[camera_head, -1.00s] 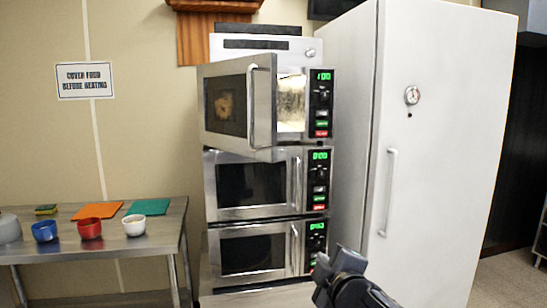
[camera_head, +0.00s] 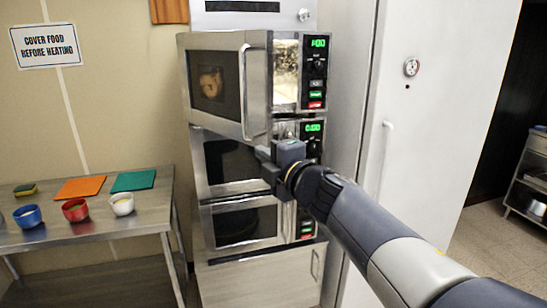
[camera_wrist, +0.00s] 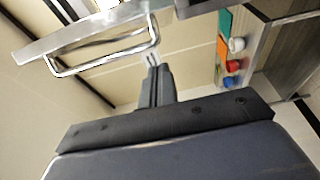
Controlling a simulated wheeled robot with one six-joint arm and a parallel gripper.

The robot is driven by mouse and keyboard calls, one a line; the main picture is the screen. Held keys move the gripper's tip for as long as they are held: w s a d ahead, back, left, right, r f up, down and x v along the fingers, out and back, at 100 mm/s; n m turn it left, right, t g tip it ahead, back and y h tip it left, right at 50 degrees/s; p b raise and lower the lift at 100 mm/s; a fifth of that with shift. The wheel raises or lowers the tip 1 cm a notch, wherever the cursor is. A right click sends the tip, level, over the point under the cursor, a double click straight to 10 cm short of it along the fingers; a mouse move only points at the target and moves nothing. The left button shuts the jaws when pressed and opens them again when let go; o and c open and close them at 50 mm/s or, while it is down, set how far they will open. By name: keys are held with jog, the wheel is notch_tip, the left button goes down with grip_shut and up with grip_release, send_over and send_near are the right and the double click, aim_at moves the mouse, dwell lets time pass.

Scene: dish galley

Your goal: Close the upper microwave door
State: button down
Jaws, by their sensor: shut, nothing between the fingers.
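The upper microwave door (camera_head: 218,84) stands partly open, its free edge swung out on the right. The lit cavity (camera_head: 286,72) shows between door and control panel. Its long vertical metal handle (camera_head: 244,92) runs down the door's right side; the handle also shows in the wrist view (camera_wrist: 105,58). My gripper (camera_head: 264,154) is shut and empty, in front of the stack just below the door's lower right corner. In the wrist view the closed fingertips (camera_wrist: 152,62) point up beside the handle's end. I cannot tell whether they touch it.
The middle microwave (camera_head: 228,160) and lower microwave (camera_head: 236,225) are closed below. A white refrigerator (camera_head: 445,110) stands at right. A steel table (camera_head: 140,215) at left holds cups and coloured boards. Open space lies between table and stack.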

aim_at(258, 136)
jog(key=w, duration=0.2)
jog(key=w+p, duration=0.1)
jog(key=w, duration=0.3)
jog(key=shift+w+a+r+p, duration=0.15)
jog(key=shift+w+a+p, duration=0.15)
jog(key=shift+w+d, duration=0.3)
jog(key=shift+w, duration=0.05)
jog(key=shift+w+d, duration=0.1)
